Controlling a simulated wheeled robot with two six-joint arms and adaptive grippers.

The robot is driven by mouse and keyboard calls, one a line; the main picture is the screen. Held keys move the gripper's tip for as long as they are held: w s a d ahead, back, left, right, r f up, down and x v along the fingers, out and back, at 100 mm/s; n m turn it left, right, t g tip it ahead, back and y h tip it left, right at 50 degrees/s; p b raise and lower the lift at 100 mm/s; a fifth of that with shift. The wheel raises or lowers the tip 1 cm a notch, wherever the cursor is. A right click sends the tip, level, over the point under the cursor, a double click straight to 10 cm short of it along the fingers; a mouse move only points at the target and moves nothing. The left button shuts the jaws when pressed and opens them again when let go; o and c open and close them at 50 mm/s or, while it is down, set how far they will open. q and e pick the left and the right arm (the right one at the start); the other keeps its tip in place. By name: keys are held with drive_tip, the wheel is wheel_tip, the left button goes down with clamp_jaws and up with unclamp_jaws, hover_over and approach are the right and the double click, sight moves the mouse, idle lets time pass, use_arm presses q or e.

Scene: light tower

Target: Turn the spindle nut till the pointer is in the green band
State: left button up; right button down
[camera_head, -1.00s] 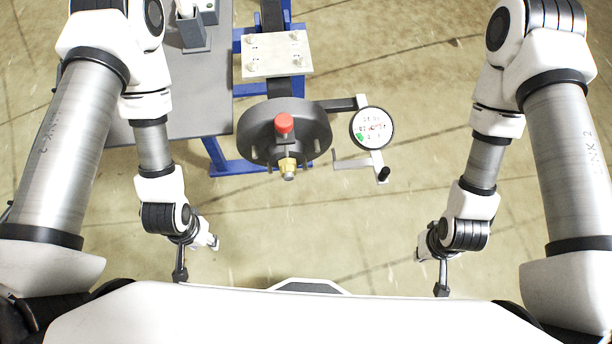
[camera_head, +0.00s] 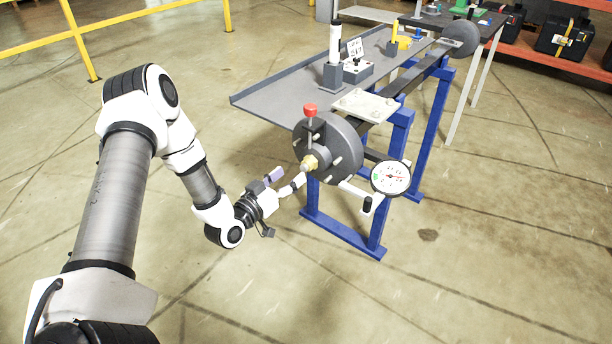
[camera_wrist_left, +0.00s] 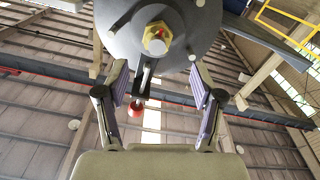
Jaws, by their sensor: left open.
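The brass spindle nut (camera_head: 311,163) sits at the centre of a dark round flange (camera_head: 345,150). The white dial gauge (camera_head: 390,178) stands right of the flange; its red pointer looks apart from the green band at the dial's left, though small. My left gripper (camera_head: 287,181) is open just left of and below the nut, apart from it. In the left wrist view the nut (camera_wrist_left: 156,38) is ahead of the spread fingers (camera_wrist_left: 158,72), above the gap between them. A red knob (camera_head: 310,110) tops a pin on the flange. My right gripper is out of view.
A grey bench (camera_head: 280,103) lies behind, and blue stand legs (camera_head: 342,236) are below the flange. The floor at the front is clear.

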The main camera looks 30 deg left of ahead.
sight(305, 165)
use_arm(q)
drive_tip(key=w, duration=0.4)
drive_tip(key=w+d, duration=0.1)
drive_tip(key=w, duration=0.2)
drive_tip(key=shift+f, duration=0.1)
drive_tip(key=c, duration=1.1)
drive_tip(key=shift+c, duration=0.2)
